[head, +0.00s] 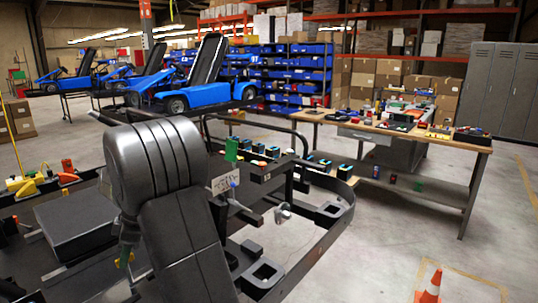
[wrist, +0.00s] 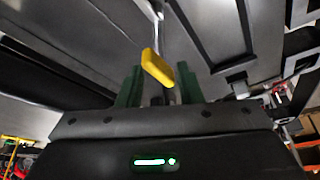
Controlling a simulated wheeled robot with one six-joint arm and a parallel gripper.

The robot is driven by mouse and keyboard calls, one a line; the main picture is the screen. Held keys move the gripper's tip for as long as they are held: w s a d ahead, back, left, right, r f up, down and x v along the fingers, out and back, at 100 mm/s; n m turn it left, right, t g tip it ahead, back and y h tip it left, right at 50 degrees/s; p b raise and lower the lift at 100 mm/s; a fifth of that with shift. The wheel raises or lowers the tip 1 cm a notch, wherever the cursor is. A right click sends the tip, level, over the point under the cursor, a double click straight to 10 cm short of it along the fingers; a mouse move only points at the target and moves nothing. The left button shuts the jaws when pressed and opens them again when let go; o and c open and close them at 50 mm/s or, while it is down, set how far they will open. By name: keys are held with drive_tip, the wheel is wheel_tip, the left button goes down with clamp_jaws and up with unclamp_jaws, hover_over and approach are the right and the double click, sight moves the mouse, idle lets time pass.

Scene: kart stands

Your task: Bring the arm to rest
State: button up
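My gripper (wrist: 158,82) shows in the wrist view, with two green fingers standing apart. A yellow handle (wrist: 158,68) on a thin metal rod is in front of the fingers, in line with the gap between them. I cannot tell whether it touches either finger. The dark gripper body with a lit green strip fills the bottom of the wrist view.
A dark kart frame (head: 325,215) surrounds the foreground. A wooden workbench (head: 470,142) with parts stands at right, and an orange cone (head: 430,287) at lower right. Blue karts (head: 205,90) stand behind on stands. Grey lockers (head: 503,85) are at far right. Floor between frame and bench is clear.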

drive_tip(key=shift+m+t, duration=0.4)
drive_tip(key=shift+m, duration=0.5)
